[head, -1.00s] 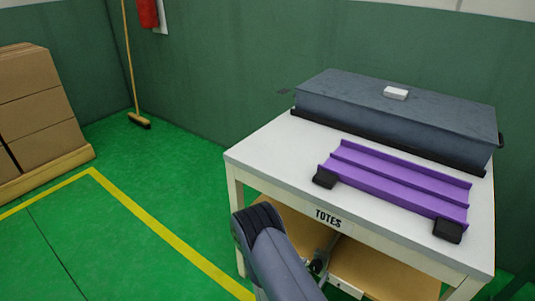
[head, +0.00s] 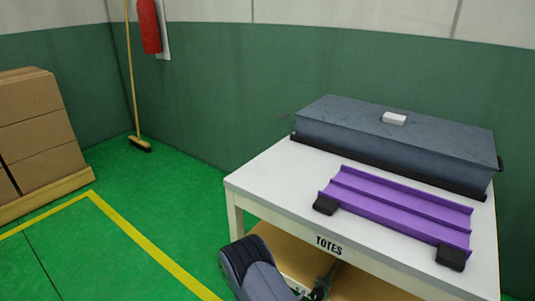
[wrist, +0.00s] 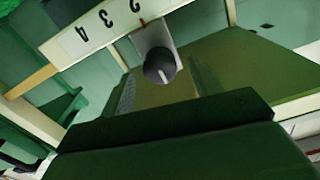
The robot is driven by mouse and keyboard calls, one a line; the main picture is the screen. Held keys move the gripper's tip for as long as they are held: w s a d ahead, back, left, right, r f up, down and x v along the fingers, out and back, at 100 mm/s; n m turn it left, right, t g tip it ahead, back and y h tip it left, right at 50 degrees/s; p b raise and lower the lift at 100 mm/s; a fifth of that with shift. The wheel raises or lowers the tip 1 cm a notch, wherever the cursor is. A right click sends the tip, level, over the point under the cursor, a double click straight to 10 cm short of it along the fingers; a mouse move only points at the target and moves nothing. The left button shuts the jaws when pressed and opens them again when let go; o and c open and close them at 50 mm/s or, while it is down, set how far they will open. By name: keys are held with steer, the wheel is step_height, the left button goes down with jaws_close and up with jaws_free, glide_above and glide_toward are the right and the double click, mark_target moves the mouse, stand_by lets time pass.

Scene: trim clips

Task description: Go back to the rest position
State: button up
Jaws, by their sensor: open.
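My gripper (wrist: 163,72) shows in the wrist view, with its dark body across the bottom and a finger on each side. The fingers stand apart, and I see nothing held between them. Beyond them is a dark round knob (wrist: 159,66) on a pale plate; I cannot tell how far away it is. In the head view my arm shows at the bottom middle, in front of the white table (head: 268,171). The arm's far end is low by the table's front, and the fingers cannot be made out there.
On the table are a purple channelled tray (head: 395,211) with black end blocks and a grey lidded case (head: 390,140) with a white block (head: 394,118). Stacked boxes (head: 35,135) stand left; a broom (head: 139,144) leans on the wall. Green floor left of the table is clear.

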mark_target(315, 299)
steer(key=v, duration=0.7)
steer(key=x, duration=1)
steer(key=shift+b, duration=0.35)
steer(key=shift+w+d, duration=0.2)
steer(key=shift+w, duration=0.05)
steer(key=m, duration=0.5)
steer(key=shift+b, duration=0.4)
steer(key=m, duration=0.5)
steer(key=shift+b, duration=0.4)
steer(key=m+b, duration=0.1)
steer(key=m, duration=0.4)
steer(key=shift+m+b, duration=0.65)
steer(key=shift+m, duration=1.55)
